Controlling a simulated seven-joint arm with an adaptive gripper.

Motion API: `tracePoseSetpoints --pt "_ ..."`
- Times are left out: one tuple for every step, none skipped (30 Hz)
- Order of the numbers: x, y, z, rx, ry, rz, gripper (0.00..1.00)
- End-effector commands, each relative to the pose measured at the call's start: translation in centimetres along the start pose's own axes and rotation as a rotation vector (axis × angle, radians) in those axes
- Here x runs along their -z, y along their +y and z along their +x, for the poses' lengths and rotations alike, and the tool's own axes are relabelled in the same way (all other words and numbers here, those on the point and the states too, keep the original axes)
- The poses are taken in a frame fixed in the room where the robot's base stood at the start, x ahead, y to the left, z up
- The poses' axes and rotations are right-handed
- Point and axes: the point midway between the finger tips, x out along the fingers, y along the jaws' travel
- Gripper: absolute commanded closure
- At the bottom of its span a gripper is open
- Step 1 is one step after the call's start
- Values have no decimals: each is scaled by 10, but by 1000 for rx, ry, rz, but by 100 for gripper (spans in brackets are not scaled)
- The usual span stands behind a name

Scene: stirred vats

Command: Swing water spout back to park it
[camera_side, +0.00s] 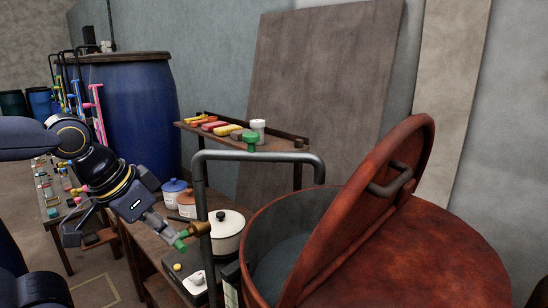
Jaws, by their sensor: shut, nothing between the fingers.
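The water spout (250,155) is a grey pipe that rises upright, bends over and runs right to a short downturned end. In this view that end appears above the open part of a rusty red vat (420,255), beside its raised lid. A green knob (251,140) shows at the top of the horizontal run. A brass fitting (200,229) sits at the upright's lower part. My gripper (172,233) is shut and empty, left of the upright and close to the brass fitting. I cannot tell whether it touches. A green piece shows at its tip.
The red round lid (365,205) stands tilted up on the vat. A bench holds a white lidded pot (227,232) and blue (174,191) and orange-brown jars. A shelf (245,143) with small coloured items is behind the spout. A blue barrel (135,110) stands at back left.

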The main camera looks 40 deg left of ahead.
Motion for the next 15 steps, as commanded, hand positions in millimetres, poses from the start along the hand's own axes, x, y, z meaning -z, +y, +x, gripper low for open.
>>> tracePoseSetpoints --pt "0 0 0 0 0 0 100" --pt "0 0 0 0 0 0 100" --pt "0 0 0 0 0 0 100" --pt "0 0 0 0 0 0 100" --pt "0 0 0 0 0 0 100" --pt "0 0 0 0 0 0 100" --pt "0 0 0 0 0 0 100" --pt "0 0 0 0 0 2 100" --pt "0 0 0 0 0 14 100" --pt "0 0 0 0 -2 31 100" --pt "-1 0 0 0 -7 59 100" --pt "-4 -1 0 2 -21 116 100" --pt "-7 -2 -1 5 -35 176 100" --pt "-6 -4 -5 12 -44 250 100" --pt "-2 -7 -13 25 -52 367 100"
